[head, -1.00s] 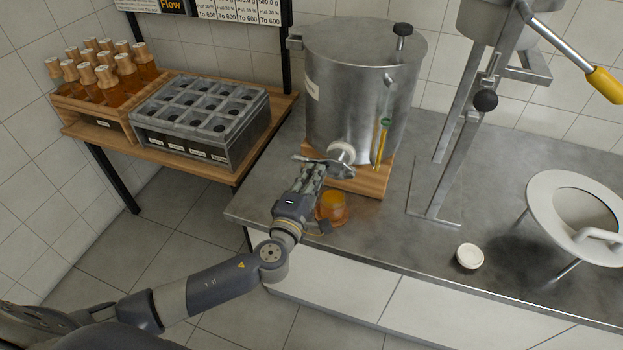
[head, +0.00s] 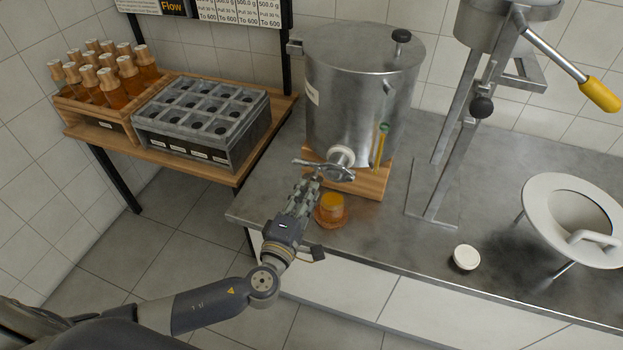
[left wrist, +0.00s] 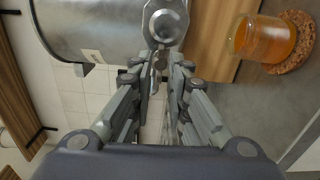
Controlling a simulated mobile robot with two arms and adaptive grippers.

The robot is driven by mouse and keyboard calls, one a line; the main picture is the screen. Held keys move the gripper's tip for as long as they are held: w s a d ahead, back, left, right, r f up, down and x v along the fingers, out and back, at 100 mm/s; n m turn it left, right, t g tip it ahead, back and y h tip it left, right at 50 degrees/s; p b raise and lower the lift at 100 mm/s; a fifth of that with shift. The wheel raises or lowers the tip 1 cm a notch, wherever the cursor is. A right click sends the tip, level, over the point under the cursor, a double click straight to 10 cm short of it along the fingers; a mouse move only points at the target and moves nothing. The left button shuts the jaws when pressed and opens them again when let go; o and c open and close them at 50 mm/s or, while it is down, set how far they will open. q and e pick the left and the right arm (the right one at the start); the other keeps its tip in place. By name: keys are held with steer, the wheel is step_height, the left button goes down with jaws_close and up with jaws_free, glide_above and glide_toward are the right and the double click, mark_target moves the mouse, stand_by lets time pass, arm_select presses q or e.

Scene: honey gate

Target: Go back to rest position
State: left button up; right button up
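My left gripper (head: 312,186) is in front of the steel honey tank (head: 355,95), just below and left of its gate (head: 335,168). In the left wrist view the gripper's two fingers (left wrist: 164,68) stand a narrow gap apart, with tiles showing between them. The gate (left wrist: 166,22) is just past the fingertips, and a metal part of it lies in line with the gap. I see no object held. A jar of amber honey (head: 332,203) stands on a cork coaster (head: 331,222) below the gate, right of the gripper. My right gripper is not in view.
The tank stands on a wooden board (head: 372,184) on the steel counter (head: 390,235). A white lid (head: 466,257) and a white round stand (head: 541,208) are at right. Bottles (head: 110,75) and a divided crate (head: 200,120) are on a wooden shelf at left.

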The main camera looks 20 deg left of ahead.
arm_select(q)
steer(key=shift+s, duration=1)
